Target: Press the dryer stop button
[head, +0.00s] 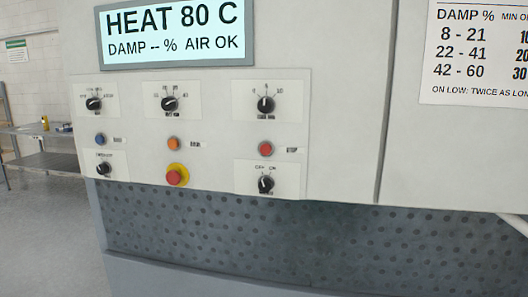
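The dryer's control panel (218,130) fills the middle of the head view. A small red button (265,148) sits on the right side of the panel, between two black knobs, with a label beside it too small to read. A larger red button on a yellow ring (175,176) is at the panel's lower middle. An orange button (173,143) is above it, and a blue button (100,139) is at the left. I cannot read which is marked stop. Neither of my grippers is in view.
The display (175,33) reads HEAT 80 C, DAMP -- %, AIR OK. Several black knobs, including the upper right one (265,104), surround the buttons. A damp chart (475,55) is at upper right. A perforated dark panel (300,240) lies below. A metal table (45,160) stands far left.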

